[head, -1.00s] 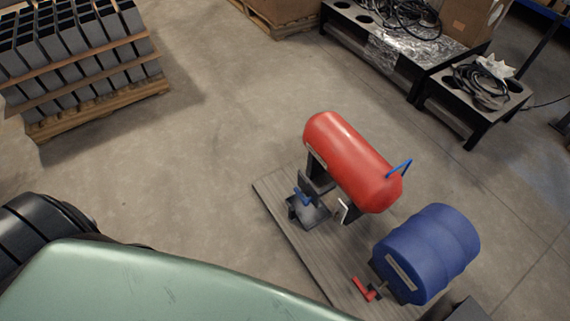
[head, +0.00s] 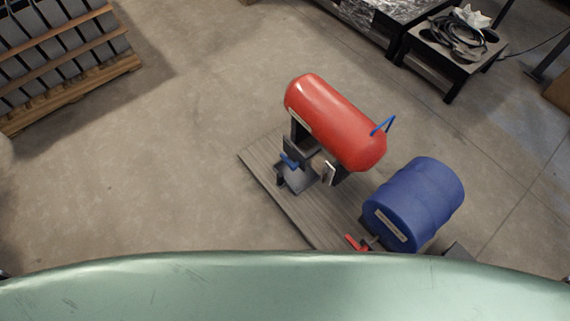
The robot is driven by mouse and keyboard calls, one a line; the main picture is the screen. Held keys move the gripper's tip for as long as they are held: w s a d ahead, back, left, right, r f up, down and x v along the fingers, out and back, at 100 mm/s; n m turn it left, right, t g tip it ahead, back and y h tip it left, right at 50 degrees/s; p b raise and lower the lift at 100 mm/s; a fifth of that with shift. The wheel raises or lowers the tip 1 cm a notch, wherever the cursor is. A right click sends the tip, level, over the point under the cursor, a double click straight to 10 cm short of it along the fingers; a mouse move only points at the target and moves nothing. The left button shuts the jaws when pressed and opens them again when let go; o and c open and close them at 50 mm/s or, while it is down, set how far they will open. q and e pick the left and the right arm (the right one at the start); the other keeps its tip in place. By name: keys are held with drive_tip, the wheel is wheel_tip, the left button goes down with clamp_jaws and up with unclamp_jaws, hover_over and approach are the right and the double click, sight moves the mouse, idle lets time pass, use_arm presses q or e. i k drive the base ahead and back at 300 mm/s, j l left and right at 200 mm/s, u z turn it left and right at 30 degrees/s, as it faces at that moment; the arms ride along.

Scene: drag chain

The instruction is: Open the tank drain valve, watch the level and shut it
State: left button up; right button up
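A red tank (head: 335,120) lies on its side on dark supports over a grey wooden platform (head: 268,163). A blue handle (head: 384,126) stands up at its right end. A small blue lever (head: 289,160) shows below its left part, by a dark grey open tray (head: 297,178). A small white-faced plate (head: 330,172) stands under the tank. A blue drum (head: 415,200) lies beside it, with a red-handled valve (head: 356,243) at its near end. Which valve is the tank drain is not clear. Neither gripper is in view.
My green body fills the bottom edge and hides the platform's near part. A loaded pallet (head: 65,60) stands at the far left. A black table (head: 447,72) with coiled cable is at the upper right. The floor left of the platform is clear.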

sight(293, 166)
drive_tip(key=k+j, duration=0.2)
drive_tip(key=k, duration=0.25)
drive_tip(key=k+j, duration=0.2)
drive_tip(key=k, duration=0.3)
